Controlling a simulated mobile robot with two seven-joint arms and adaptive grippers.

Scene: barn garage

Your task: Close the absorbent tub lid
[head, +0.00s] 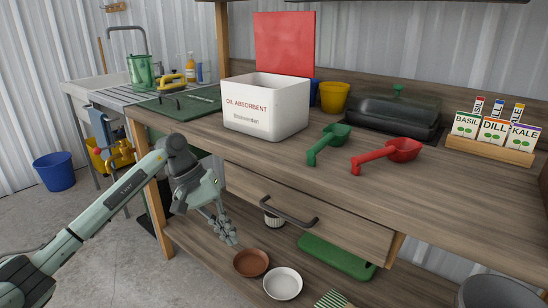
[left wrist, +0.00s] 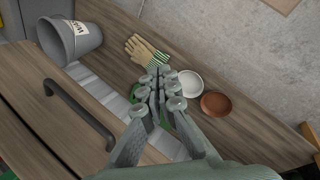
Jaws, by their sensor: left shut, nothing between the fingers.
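The absorbent tub (head: 265,108) is a white box lettered "OIL ABSORBENT", upright on the wooden workbench. Its red lid (head: 284,44) stands raised and upright at the tub's back edge, so the tub is open. My left gripper (head: 228,238) is shut and empty, below the bench top in front of the drawer, well apart from the tub and lid. In the left wrist view the shut fingers (left wrist: 160,82) point down toward the lower shelf. The tub does not show in that view. My right gripper is in neither view.
A green scoop (head: 328,144) and a red scoop (head: 388,154) lie right of the tub. A green mat (head: 180,103) with tools lies left. The drawer handle (head: 289,211) juts out near my left gripper. Brown (head: 251,263) and white (head: 282,283) dishes sit on the lower shelf.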

